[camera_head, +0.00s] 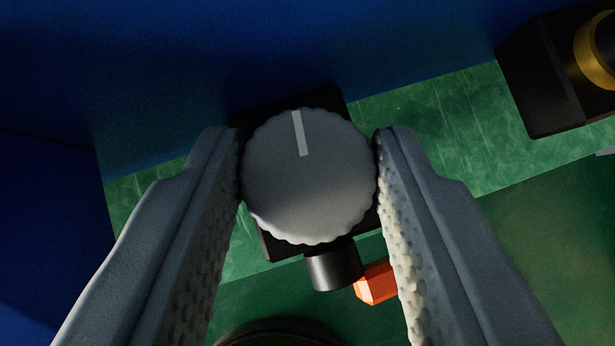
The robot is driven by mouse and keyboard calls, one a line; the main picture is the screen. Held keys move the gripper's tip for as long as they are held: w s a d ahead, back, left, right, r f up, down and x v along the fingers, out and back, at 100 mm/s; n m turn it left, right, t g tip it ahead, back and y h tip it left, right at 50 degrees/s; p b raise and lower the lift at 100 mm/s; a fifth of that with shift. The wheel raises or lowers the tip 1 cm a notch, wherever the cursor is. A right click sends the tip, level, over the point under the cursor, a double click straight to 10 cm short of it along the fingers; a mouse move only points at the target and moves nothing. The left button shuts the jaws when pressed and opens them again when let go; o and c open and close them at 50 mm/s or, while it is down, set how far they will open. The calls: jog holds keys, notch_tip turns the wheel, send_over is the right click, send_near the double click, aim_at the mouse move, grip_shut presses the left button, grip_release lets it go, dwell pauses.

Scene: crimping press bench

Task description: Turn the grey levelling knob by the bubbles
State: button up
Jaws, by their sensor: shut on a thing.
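The grey levelling knob (308,190) is a round dial with a scalloped rim and a pale pointer line near its top, leaning slightly left of straight up. It sits on a black square block (285,112) fixed to a green plate. My gripper (309,168) is shut on the knob, with one textured finger touching its left side and the other its right side. The bubbles do not show clearly in this view.
A black block with a brass ring (595,50) stands at the upper right. A black cylinder (334,265) and an orange faceted piece (376,284) lie just below the knob, close to the right finger. A dark blue wall (230,50) rises behind the green plate (425,125).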

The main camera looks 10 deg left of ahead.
jog(key=shift+a+m+h, duration=0.15)
jog(key=shift+m+h, duration=0.95)
jog(key=shift+m, duration=0.4)
jog(key=shift+m+h, duration=0.5)
jog(key=shift+a+m+g+h, duration=0.1)
jog(key=shift+m+g+h, duration=0.3)
jog(key=shift+m+h, duration=0.5)
jog(key=o, duration=1)
jog(key=shift+n+t+y, duration=0.4)
jog(key=shift+n+y, duration=0.9)
jog(key=shift+y, duration=0.1)
jog(key=shift+d+n+y, duration=0.2)
jog(key=shift+n+y, duration=0.65)
jog(key=shift+n, duration=0.3)
jog(key=shift+d+n+y, duration=0.15)
jog(key=shift+n+y, duration=0.7)
jog(key=shift+n, duration=0.3)
